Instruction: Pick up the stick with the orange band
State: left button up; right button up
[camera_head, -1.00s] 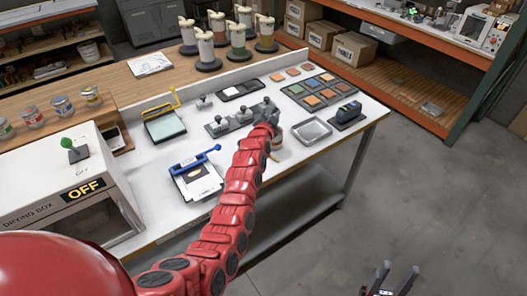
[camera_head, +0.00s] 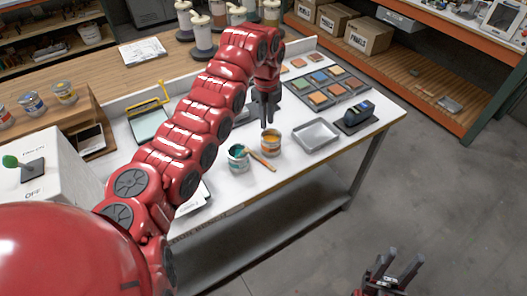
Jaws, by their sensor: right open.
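My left gripper (camera_head: 265,115) hangs fingers-down above the front part of the white bench, just above and behind a can of orange paint (camera_head: 271,142). Its fingers look dark and close together; whether they are open or shut is unclear. A can of teal paint (camera_head: 238,158) stands to the left of the orange one. A wooden stick (camera_head: 262,160) slants beside and between the two cans; I cannot make out a band on it. My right gripper (camera_head: 398,268) is open and empty, low over the floor in front of the bench.
A grey tray (camera_head: 316,134) and a dark blue device (camera_head: 357,115) stand right of the cans. A board of coloured tiles (camera_head: 328,86) lies behind. A white box (camera_head: 38,175) stands at the left. My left arm covers much of the bench's middle.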

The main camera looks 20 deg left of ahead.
pick_arm(q)
send_over(264, 161)
notch_tip(264, 161, down, 12)
jog(key=shift+d+r+p, duration=0.15)
jog(key=shift+r+p, duration=0.1)
jog(key=shift+p, duration=0.15)
jog(key=f+p, duration=0.3)
jog(key=f, duration=0.1)
jog(key=shift+s, duration=0.2)
jog(key=shift+w+f, duration=0.1)
jog(key=shift+f, duration=0.6)
grip_shut()
